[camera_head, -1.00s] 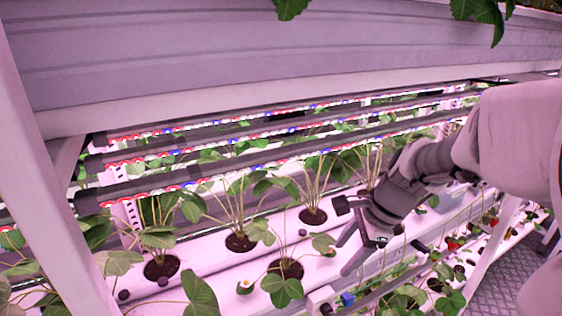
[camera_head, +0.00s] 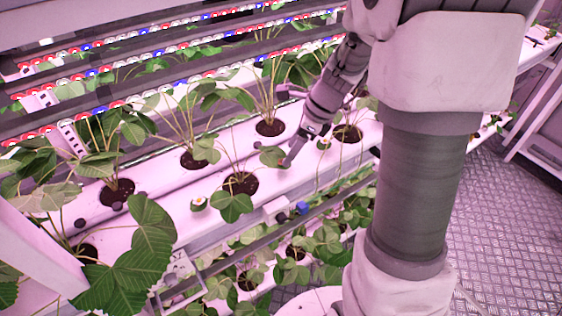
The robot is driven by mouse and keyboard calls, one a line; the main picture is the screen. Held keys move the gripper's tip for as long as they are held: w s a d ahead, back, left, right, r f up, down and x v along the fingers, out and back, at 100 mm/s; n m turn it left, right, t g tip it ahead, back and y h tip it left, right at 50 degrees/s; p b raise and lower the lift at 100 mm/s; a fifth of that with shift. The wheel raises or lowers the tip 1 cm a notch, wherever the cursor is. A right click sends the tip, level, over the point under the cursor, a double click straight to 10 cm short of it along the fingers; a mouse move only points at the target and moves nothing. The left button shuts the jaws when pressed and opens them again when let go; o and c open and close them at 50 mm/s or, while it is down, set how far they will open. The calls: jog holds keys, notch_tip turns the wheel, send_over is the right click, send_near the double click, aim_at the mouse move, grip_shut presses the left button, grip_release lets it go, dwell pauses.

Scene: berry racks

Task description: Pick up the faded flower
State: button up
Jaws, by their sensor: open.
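My gripper (camera_head: 291,148) is open above the trough's front edge, near a round green leaf (camera_head: 272,157). It holds nothing that I can see. My arm hides part of the plants at the right.
The white trough (camera_head: 155,182) carries several leafy plants in dark holes. Lamp bars (camera_head: 150,55) with red, white and blue lights run close above. A lower row of plants (camera_head: 292,250) lies in front. A large leaf (camera_head: 140,250) fills the lower left.

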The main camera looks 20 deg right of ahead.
jog(key=x, duration=0.4)
jog(key=shift+w+a+f, duration=0.15)
jog(key=shift+w+f, duration=0.1)
jog(key=shift+w, duration=0.05)
grip_shut()
